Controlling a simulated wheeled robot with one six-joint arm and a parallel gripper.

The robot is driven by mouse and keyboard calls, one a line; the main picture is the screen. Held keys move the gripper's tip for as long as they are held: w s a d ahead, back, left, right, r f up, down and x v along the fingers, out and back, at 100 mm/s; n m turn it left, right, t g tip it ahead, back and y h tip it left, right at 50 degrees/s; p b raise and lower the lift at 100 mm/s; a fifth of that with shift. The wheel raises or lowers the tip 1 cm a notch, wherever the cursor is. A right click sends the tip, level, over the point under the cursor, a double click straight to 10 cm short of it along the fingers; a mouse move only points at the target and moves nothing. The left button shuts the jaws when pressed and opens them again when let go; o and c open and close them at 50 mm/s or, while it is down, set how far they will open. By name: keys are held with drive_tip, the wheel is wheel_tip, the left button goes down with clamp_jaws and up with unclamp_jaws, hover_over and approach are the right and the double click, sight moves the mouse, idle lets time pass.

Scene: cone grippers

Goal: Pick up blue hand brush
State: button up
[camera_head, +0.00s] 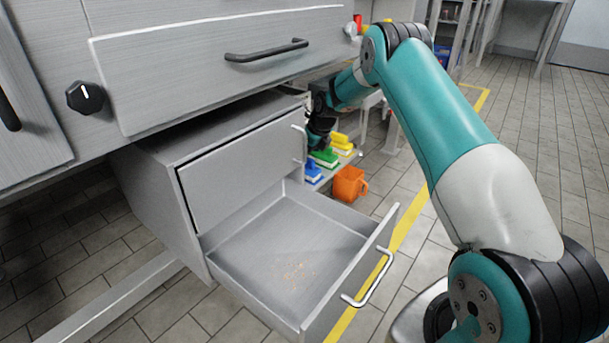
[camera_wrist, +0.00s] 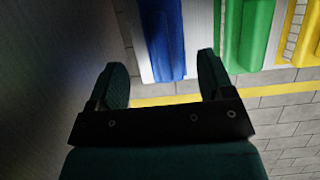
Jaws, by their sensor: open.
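The blue hand brush (camera_head: 313,172) lies on a low shelf beside the drawer unit, at the left end of a row of brushes. In the wrist view the blue brush (camera_wrist: 162,38) shows at the top, between and beyond my two fingers. My gripper (camera_wrist: 162,72) is open and empty, with one finger on each side of the brush's line. In the head view my gripper (camera_head: 318,135) is dark and partly hidden beside the drawer unit, above the brushes. The gap between fingers and brush cannot be judged exactly.
A green brush (camera_head: 324,157) and a yellow brush (camera_head: 342,145) lie to the right of the blue one. An orange jug (camera_head: 350,184) stands in front. An open metal drawer (camera_head: 345,213) juts out at the left. A grey wall fills the wrist view's left side.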

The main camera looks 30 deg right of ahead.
drive_tip(key=b+x, duration=0.5)
drive_tip(key=shift+w+d+f, duration=0.1)
drive_tip(key=shift+w+f, duration=0.15)
drive_tip(key=shift+f, duration=0.1)
drive_tip(key=c, duration=1)
